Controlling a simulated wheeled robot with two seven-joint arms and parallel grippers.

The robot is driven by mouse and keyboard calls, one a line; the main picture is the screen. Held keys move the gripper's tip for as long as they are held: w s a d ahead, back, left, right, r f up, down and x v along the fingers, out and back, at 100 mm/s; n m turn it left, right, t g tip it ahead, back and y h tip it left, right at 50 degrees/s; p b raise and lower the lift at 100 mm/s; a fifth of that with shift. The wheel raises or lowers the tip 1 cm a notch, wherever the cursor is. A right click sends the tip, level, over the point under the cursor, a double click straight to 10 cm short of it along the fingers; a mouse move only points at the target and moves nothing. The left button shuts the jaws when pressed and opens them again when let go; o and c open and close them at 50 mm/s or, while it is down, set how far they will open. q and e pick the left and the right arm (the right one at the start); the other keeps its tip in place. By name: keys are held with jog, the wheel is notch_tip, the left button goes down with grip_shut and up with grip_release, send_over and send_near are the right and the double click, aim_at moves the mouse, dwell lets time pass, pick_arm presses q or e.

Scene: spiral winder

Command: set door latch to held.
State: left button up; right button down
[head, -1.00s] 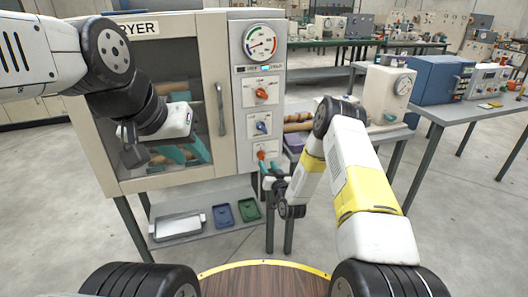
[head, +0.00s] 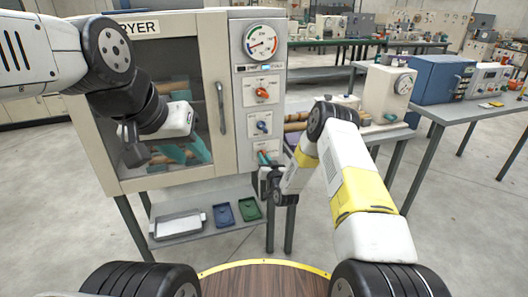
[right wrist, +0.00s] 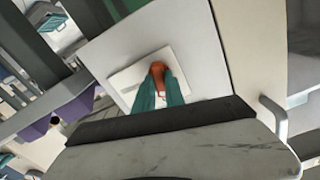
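The dryer (head: 160,25) has a front panel with a gauge and a column of knobs. The lowest knob (head: 262,153), orange-red and presumably the door latch, also shows in the right wrist view (right wrist: 158,68) on a pale square plate. My right gripper (head: 264,160) is at this knob. In the right wrist view its teal fingers (right wrist: 158,88) lie on both sides of the knob and appear shut on it. The knob's labels are unreadable. My left gripper (head: 185,152) is in front of the dryer door's window (head: 190,85), its teal fingers apart and apparently empty.
The dryer door with its vertical handle (head: 221,108) looks closed. An upper red knob (head: 261,92) and a blue knob (head: 262,126) sit above the gripped one. A tray (head: 178,225) and small blue and green bins stand on the shelf below. A bench with machines stands at right.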

jog(key=n, duration=0.3)
dwell(0.4)
jog(key=c, duration=1.4)
grip_release()
jog(key=v, duration=0.7)
jog(key=shift+s, duration=0.4)
jog(key=shift+d+r, duration=0.1)
